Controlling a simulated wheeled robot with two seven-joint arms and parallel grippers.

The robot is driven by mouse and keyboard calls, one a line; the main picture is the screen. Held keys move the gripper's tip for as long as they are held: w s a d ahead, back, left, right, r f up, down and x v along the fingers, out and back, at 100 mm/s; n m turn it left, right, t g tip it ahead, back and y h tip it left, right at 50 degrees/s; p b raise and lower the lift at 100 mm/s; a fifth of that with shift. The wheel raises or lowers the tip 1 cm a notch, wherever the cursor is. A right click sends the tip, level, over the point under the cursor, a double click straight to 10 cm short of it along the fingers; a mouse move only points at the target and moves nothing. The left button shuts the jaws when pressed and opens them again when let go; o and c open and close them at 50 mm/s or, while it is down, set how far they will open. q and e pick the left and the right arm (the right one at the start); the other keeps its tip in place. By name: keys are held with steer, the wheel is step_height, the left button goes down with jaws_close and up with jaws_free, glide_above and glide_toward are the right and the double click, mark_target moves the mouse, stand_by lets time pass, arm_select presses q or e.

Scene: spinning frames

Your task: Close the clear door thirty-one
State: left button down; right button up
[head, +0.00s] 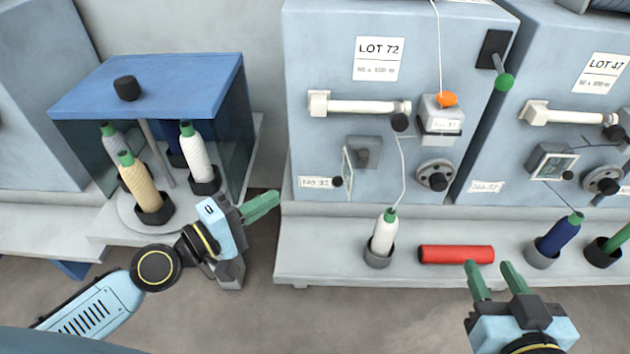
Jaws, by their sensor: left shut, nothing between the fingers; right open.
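The clear door (348,173) on the LOT 72 machine is a small pane in a pale frame, seen nearly edge-on. It stands swung open, out from the left side of a grey housing (371,143), with a dark knob (337,182) at its side. A label reading No 31 (316,183) is to its left. My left gripper (276,200) is shut and empty, left of and below the door, apart from it. My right gripper (493,270) is open and empty, in front of the ledge, below and right of the door.
A ledge (330,254) below the machine holds a white bobbin (384,234), a red roll (456,254) and a blue bobbin (558,236). A handwheel (437,176) is right of the housing. A blue-topped cabinet (180,85) with bobbins stands left, beside my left arm.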

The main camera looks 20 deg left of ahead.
arm_select(q)
steer(key=w+d+p, duration=0.3)
steer(key=w+d, duration=0.3)
steer(key=d, duration=0.1)
steer(key=shift+w+p, duration=0.15)
steer(key=shift+p, duration=0.15)
arm_select(e)
steer(key=s+d+f+g+h, duration=0.3)
steer(key=s+d+f+g, duration=0.2)
steer(key=s+f+g, duration=0.5)
steer(key=shift+s+d+f+m, duration=0.35)
steer(key=shift+s+d+m, duration=0.05)
steer(key=shift+s, duration=0.35)
arm_select(q)
steer(key=shift+d, duration=0.1)
arm_select(e)
steer(key=shift+g, duration=0.3)
